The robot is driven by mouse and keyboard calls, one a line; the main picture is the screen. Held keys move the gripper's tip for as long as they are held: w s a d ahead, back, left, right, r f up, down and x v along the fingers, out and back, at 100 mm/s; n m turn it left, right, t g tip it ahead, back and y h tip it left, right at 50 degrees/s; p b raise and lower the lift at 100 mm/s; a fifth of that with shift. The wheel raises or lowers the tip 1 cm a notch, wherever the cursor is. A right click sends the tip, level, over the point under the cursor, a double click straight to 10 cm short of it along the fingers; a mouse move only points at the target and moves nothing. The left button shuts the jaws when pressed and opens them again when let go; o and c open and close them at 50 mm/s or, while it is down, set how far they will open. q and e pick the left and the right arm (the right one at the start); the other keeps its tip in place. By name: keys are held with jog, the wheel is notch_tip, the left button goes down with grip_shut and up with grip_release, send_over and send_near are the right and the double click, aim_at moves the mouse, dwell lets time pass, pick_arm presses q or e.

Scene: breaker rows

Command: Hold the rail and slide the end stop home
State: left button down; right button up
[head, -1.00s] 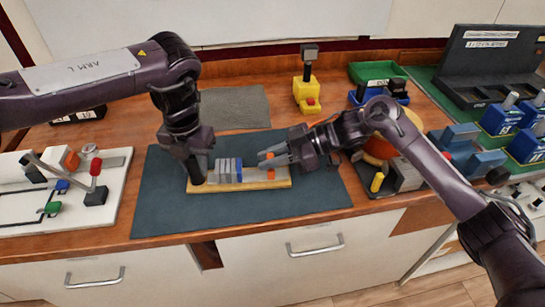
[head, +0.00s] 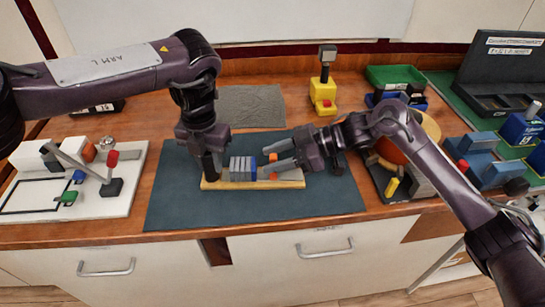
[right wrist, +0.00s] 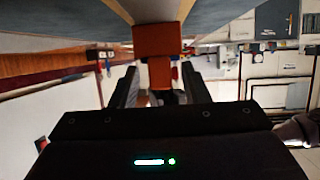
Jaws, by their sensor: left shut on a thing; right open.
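A wooden base (head: 290,184) carries the rail on the dark mat, with several grey breakers (head: 240,169) and a blue one at their right side. The orange end stop (head: 273,176) stands to the right of the blue breaker, with a small gap visible; a right finger partly covers it. My left gripper (head: 211,168) is shut on the rail's left end; its fingertips are hard to see. My right gripper (head: 276,158) is open at the end stop. In the right wrist view the orange end stop (right wrist: 157,40) lies ahead between the spread fingers, with space on both sides.
A white panel (head: 110,205) with a lever lies at left. A yellow stand (head: 323,92) is at the back. A green bin (head: 390,76), an orange round thing (head: 390,152) and blue blocks (head: 495,173) are at right. The mat (head: 250,212) is clear in front.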

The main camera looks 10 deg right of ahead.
jog(key=w+v, duration=0.1)
jog(key=v, duration=1)
jog(key=shift+s+r, duration=0.15)
jog(key=shift+s, duration=0.35)
jog(key=shift+d, duration=0.1)
jog(key=c, duration=0.4)
jog(key=shift+m, duration=0.4)
jog(key=shift+c, duration=1.1)
jog(key=shift+d+m, duration=0.2)
jog(key=shift+m, duration=0.5)
jog(key=shift+c, duration=1.2)
jog(key=shift+d+f+m, duration=0.15)
jog(key=shift+f+m, duration=0.1)
jog(key=shift+m, duration=0.75)
grip_shut()
jog(key=a+f+m, duration=0.1)
jog(key=a+m, duration=0.1)
jog(key=m, duration=0.2)
jog(key=a+f+m, duration=0.1)
jog(key=a+m, duration=0.2)
jog(key=m, duration=0.2)
jog(key=a+f+m+y, duration=0.1)
jog(key=a+m, duration=0.1)
jog(key=m, duration=0.2)
jog(key=shift+w+a+f+m, duration=0.2)
jog(key=shift+w+f+m, duration=0.1)
jog(key=shift+f, duration=0.1)
